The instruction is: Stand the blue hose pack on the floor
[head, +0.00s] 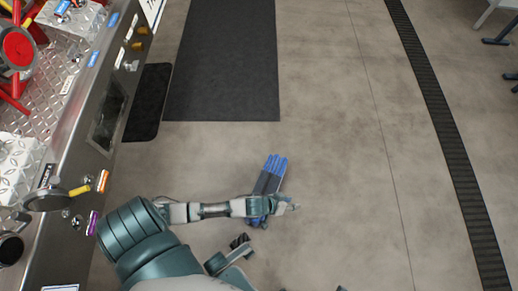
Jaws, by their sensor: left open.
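The blue hose pack (270,178) is in the middle of the head view, against the bare concrete floor (330,190). It is a narrow bundle with several blue ends at its far end and a dark middle. It runs slightly aslant, and its near part is partly hidden by my left gripper. My left gripper (283,207) reaches in from the left and lies across the near part of the pack; its jaws are open. From above I cannot tell whether they touch the pack, or whether the pack's base rests on the floor. My right gripper does not show clearly.
The truck's metal pump panel (75,135) with knobs and caps runs along the left. A large black mat (222,60) and a smaller dark mat (148,102) lie beyond the pack. A dark floor grate (445,130) runs down the right. Floor right of the pack is clear.

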